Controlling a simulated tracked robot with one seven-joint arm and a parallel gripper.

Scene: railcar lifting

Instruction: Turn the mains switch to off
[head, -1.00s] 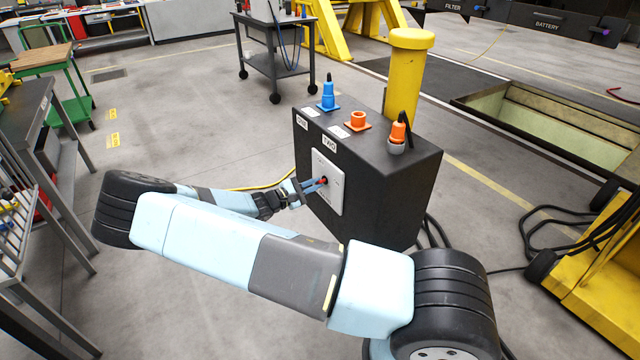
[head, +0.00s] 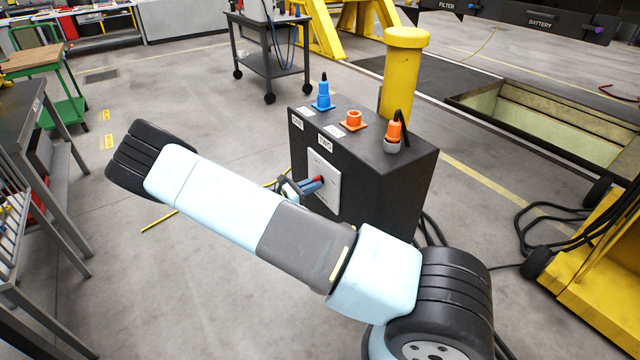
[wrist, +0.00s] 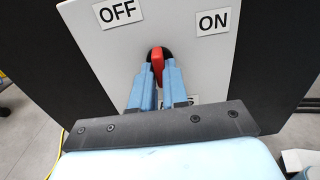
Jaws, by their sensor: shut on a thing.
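The mains switch has a red handle (wrist: 157,66) on a round black base, set in a white plate (head: 331,186) on the side of a black cabinet (head: 392,205). In the wrist view the plate carries an OFF label (wrist: 117,11) at upper left and an ON label (wrist: 212,21) at upper right. My gripper (head: 317,183) is shut on the red handle, with one blue finger on each side of it in the wrist view (wrist: 158,75). The handle shows between the two labels; its exact angle is partly hidden by the fingers. A third label below is mostly covered.
Blue (head: 323,95) and orange (head: 353,120) connectors and an orange-grey plug (head: 393,135) stand on the cabinet top. A yellow post (head: 405,70) rises behind it. Black cables (head: 565,225) lie at right, and a dark bench (head: 40,130) stands at left.

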